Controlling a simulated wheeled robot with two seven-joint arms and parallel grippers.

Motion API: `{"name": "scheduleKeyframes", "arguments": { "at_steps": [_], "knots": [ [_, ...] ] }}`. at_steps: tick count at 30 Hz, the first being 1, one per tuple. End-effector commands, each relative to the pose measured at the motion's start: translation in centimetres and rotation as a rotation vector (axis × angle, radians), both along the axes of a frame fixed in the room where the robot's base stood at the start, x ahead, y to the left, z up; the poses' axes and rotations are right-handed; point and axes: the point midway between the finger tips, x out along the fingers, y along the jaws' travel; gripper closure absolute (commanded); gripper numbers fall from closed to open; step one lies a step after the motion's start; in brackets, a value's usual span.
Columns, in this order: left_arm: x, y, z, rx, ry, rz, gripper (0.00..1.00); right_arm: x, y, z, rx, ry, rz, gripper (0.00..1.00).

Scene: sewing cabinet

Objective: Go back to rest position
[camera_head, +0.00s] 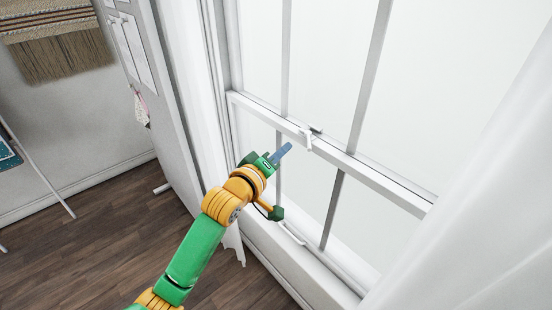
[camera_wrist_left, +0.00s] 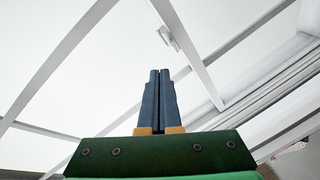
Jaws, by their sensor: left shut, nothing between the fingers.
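My left gripper (camera_head: 284,152), with blue fingers on a green and orange arm, is raised in front of the white sash window (camera_head: 345,158). In the left wrist view my left gripper (camera_wrist_left: 160,72) has its two blue fingers together with nothing between them. A small white window latch (camera_head: 308,136) sits on the middle rail, up and to the right of the fingertips in the head view. It also shows in the left wrist view (camera_wrist_left: 167,38), just beyond the fingertips. I see no contact with the window. My right gripper is not in view.
White curtains hang at the left (camera_head: 185,85) and right (camera_head: 480,200) of the window. A woven hanging (camera_head: 60,45) is on the wall at the upper left. The dark wooden floor (camera_head: 110,225) is open at the lower left.

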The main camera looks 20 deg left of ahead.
Motion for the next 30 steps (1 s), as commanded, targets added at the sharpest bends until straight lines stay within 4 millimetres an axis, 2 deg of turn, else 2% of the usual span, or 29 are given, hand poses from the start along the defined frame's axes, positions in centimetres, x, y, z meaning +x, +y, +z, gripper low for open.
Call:
{"name": "scheduleKeyframes", "arguments": {
  "at_steps": [3, 6, 11, 13, 14, 17, 18, 20, 21, 22, 23, 24, 26, 27, 29, 30],
  "knots": [
    [-2.1, -0.2, 0.1, 0.000, -0.001, 0.001, 1.00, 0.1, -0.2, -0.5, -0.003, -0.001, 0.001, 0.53],
    [-3.2, -0.2, 0.3, 0.000, 0.000, 0.001, 1.00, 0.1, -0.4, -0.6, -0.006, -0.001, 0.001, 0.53],
    [-3.7, -0.2, 0.5, 0.001, 0.001, 0.002, 1.00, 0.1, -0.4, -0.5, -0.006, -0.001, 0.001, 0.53],
    [-3.5, -0.1, -0.7, 0.019, 0.022, 0.005, 1.00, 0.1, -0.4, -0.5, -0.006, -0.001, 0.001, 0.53],
    [-3.3, 0.1, -2.0, 0.036, 0.046, 0.008, 1.00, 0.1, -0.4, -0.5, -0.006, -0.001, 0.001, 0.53],
    [-3.0, 1.0, -9.8, 0.158, 0.188, 0.012, 1.00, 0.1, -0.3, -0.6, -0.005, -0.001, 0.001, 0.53],
    [-3.5, 1.5, -14.1, 0.224, 0.262, 0.003, 1.00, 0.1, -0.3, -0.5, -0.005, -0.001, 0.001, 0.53],
    [-5.1, 2.0, -20.4, 0.331, 0.373, -0.025, 1.00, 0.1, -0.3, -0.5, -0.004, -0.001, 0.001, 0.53],
    [-6.7, 2.3, -24.4, 0.399, 0.444, -0.052, 1.00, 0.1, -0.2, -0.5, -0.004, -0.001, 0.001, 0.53],
    [-8.2, 2.4, -27.3, 0.447, 0.496, -0.077, 1.00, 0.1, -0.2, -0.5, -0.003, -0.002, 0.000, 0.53],
    [-9.9, 2.6, -30.1, 0.496, 0.547, -0.106, 1.00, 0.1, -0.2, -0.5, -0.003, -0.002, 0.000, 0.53],
    [-12.4, 2.8, -33.6, 0.560, 0.614, -0.150, 1.00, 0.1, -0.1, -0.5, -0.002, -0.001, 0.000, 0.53],
    [-16.8, 2.9, -38.3, 0.649, 0.709, -0.230, 1.00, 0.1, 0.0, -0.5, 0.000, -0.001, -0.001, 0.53],
    [-20.1, 3.0, -41.1, 0.705, 0.770, -0.290, 1.00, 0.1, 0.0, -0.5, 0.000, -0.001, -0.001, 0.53],
    [-25.3, 2.9, -44.7, 0.781, 0.854, -0.389, 1.00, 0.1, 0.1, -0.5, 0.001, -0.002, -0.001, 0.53],
    [-28.8, 3.0, -46.5, 0.825, 0.903, -0.457, 1.00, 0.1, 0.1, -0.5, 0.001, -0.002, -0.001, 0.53]
  ]
}}
